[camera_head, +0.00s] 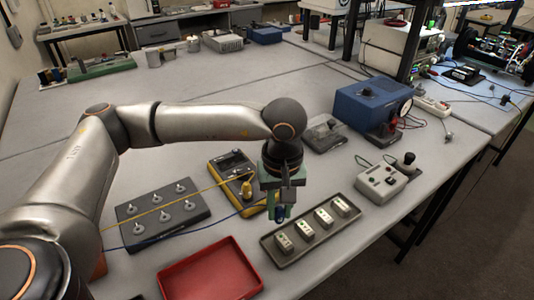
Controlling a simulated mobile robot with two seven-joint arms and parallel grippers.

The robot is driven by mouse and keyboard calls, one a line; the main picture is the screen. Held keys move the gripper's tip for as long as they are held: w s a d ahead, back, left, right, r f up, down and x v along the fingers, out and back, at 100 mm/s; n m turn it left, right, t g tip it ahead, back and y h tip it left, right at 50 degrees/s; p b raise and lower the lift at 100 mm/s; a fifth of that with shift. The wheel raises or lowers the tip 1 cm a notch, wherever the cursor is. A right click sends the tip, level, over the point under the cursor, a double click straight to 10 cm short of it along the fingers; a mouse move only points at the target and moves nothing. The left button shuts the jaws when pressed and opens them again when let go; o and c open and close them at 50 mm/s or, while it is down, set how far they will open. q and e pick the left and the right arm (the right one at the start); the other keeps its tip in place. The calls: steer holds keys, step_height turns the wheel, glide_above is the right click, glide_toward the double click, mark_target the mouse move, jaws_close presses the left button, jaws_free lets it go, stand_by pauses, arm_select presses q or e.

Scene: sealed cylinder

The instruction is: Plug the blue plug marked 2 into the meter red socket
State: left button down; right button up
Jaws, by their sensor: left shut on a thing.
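My left gripper (279,208) points down over the table, between the meter and the tray of white blocks. It is shut on a small blue plug (280,213), mostly hidden by the fingers; no number can be read on it. A blue cable (185,233) runs from the left toward it. The yellow and black meter (229,167) lies just left of my gripper. A yellow plug (246,188) stands on the meter's near end, with a yellow cable near it. I cannot make out the red socket. My right gripper is not in view.
A dark panel with several knobs (163,225) lies left of the meter. A red tray (172,286) is at the front. A grey tray (284,264) holds several white blocks. A blue box (368,103) and a grey switch box (381,184) stand to the right.

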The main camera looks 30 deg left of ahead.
arm_select(q)
steer(key=w+a+r+m, duration=0.2)
steer(key=w+a+m, duration=0.2)
steer(key=m, duration=1.1)
steer(key=w+a+r+m, duration=0.3)
steer(key=w+a+m, duration=0.1)
steer(key=m, duration=1.1)
steer(key=shift+a+m, duration=0.2)
steer(key=shift+m, duration=0.2)
steer(key=shift+f+b, duration=0.25)
steer(key=shift+b, duration=0.15)
